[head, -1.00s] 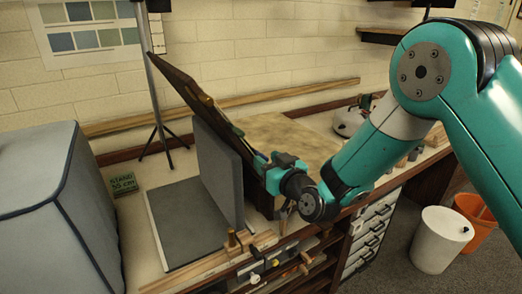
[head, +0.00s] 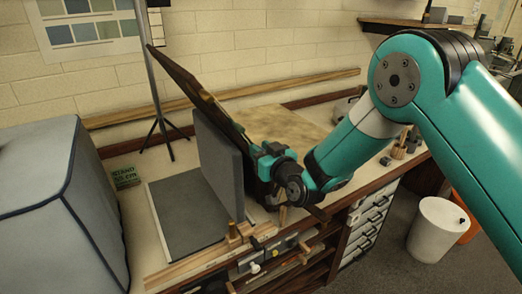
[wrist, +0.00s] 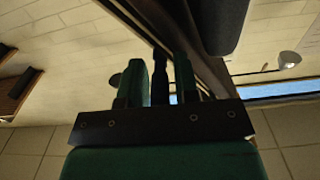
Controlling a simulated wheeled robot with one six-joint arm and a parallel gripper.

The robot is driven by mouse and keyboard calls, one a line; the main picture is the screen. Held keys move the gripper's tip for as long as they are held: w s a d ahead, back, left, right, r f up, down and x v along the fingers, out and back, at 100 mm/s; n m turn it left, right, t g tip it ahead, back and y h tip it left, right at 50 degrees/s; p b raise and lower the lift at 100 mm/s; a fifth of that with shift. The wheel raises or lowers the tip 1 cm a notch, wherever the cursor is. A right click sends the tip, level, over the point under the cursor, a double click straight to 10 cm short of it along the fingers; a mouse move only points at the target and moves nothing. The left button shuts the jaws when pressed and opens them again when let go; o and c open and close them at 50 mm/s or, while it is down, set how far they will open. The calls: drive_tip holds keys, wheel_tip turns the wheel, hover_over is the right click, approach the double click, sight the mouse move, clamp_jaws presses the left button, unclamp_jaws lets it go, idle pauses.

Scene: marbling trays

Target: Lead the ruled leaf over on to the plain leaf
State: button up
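The leaf I take for the ruled leaf is a dark board with a brown edge (head: 195,88), tilted up steeply; no ruling shows on the side I see. A flat grey panel with a pale border (head: 178,228), which I take for the plain leaf, lies on the bench to its left. A thick grey slab (head: 218,152) stands upright between them. My gripper (head: 266,160) is at the dark board's right side, near its lower part. In the wrist view my green fingers (wrist: 159,82) close around a narrow dark piece (wrist: 160,70) beside the board; its far end is unclear.
A large grey covered box (head: 45,200) stands at the left, with a small green sign (head: 125,177) beside it. A black tripod stand (head: 158,110) is behind. Wooden strips (head: 200,262) run along the bench front. A white bin (head: 437,228) is on the floor at right.

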clamp_jaws()
drive_tip(key=w+d+r+m+b, duration=0.2)
drive_tip(key=w+d+m+b, duration=0.1)
drive_tip(key=d+m+b, duration=0.1)
drive_tip(key=shift+w+d+r+b, duration=0.25)
drive_tip(key=shift+d+b, duration=0.35)
drive_tip(key=shift+b, duration=0.2)
drive_tip(key=shift+o, duration=1.6)
unclamp_jaws()
drive_tip(key=b+v, duration=0.9)
drive_tip(key=v, duration=0.8)
drive_tip(key=shift+s, duration=0.2)
drive_tip(key=shift+d, duration=0.15)
